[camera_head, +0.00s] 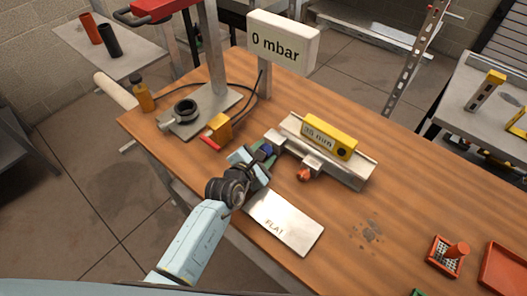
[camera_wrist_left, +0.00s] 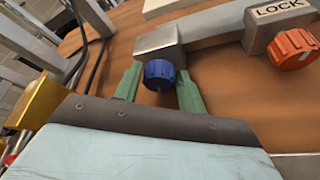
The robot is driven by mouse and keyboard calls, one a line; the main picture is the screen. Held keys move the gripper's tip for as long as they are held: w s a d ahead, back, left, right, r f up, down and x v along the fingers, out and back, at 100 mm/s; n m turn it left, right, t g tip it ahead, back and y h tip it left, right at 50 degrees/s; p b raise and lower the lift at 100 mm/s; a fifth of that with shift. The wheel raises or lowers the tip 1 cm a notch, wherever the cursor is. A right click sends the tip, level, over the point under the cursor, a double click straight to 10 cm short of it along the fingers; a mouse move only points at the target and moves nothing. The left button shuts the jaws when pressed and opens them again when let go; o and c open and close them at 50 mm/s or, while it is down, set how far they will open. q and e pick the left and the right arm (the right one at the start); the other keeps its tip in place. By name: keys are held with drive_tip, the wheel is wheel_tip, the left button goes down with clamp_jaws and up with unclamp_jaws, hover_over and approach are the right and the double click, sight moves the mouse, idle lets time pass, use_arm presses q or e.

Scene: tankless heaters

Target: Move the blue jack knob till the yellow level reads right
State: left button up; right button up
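The blue jack knob (camera_wrist_left: 159,75) sits on the end of a grey metal block in the left wrist view; it also shows in the head view (camera_head: 267,149). My left gripper (camera_wrist_left: 159,82) has its green fingers on either side of the knob. Any gap between fingers and knob is too small to judge. The yellow level (camera_head: 329,137) rests on the pale metal bed (camera_head: 362,166). Its label seems to read about 35 mm, though it is small. An orange knob (camera_wrist_left: 294,48) marked LOCK is at the right. My right gripper is not in view.
A sign (camera_head: 282,42) reading 0 mbar stands behind. A metal stand (camera_head: 206,110) with a yellow block (camera_head: 219,127) and dark cables is at the left. A FLAT plate (camera_head: 287,221) lies in front.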

use_arm(q)
drive_tip(key=shift+o, duration=1.1)
drive_tip(key=shift+f, duration=0.1)
